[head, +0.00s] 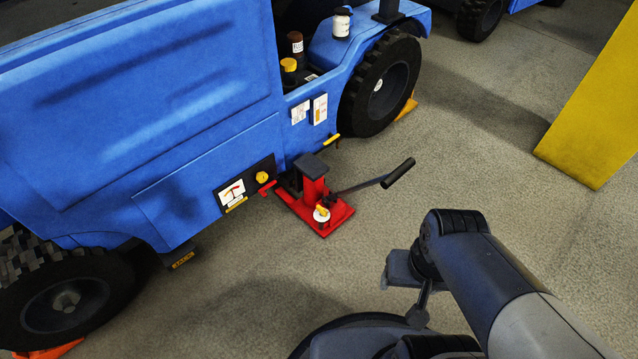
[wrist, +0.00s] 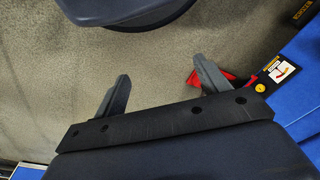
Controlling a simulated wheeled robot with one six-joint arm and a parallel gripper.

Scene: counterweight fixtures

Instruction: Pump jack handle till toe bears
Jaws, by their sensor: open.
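The red jack (head: 314,207) stands on the floor against the side of the blue truck (head: 170,110) in the head view. Its black-gripped handle (head: 398,173) sticks out to the right and slopes upward. The dark toe (head: 311,166) is at the truck's lower edge; I cannot tell whether it touches. A yellow knob (head: 323,210) sits on the jack's front. In the wrist view my gripper (wrist: 160,68) is open and empty, its fingers apart over bare floor. Red parts (wrist: 228,75) show behind the right finger, which partly hides them. The handle is not clear there.
An orange wheel chock (head: 407,108) sits by the truck's far wheel (head: 380,84), another (head: 50,350) by the near wheel. A yellow post or panel (head: 595,120) stands at right. Bottles (head: 296,43) stand on the truck's step.

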